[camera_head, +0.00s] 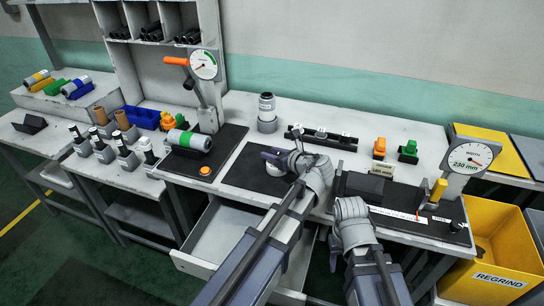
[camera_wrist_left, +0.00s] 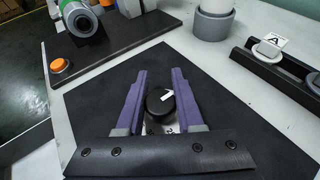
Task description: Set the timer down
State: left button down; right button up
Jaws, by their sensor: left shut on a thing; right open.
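The timer (camera_head: 276,168) is a small pale round body between the fingers of my left gripper (camera_head: 274,160), over the dark mat (camera_head: 245,172) in the middle of the bench. In the left wrist view, the timer's black knob (camera_wrist_left: 160,101) with a white pointer mark sits between the purple fingers (camera_wrist_left: 157,88), with a little pale body showing below. My left gripper is shut on it. I cannot tell whether its underside touches the mat. My right arm's wrist is at the bench's front edge; its fingers are mostly hidden, and no held object shows.
An orange button (camera_wrist_left: 59,65) and a green-and-grey cylinder (camera_head: 189,140) are on the base plate to the left. A grey cup holder (camera_head: 267,124) and a black rail (camera_head: 322,138) stand behind the mat. An open drawer (camera_head: 215,240) juts out below. A dark block (camera_head: 364,187) lies right.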

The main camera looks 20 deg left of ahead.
pick_arm(q)
jog(key=shift+f, duration=0.2)
jog(key=c, duration=0.5)
grip_release()
jog(key=shift+r, duration=0.1)
jog(key=shift+c, duration=0.2)
pick_arm(e)
jog(key=shift+f, duration=0.15)
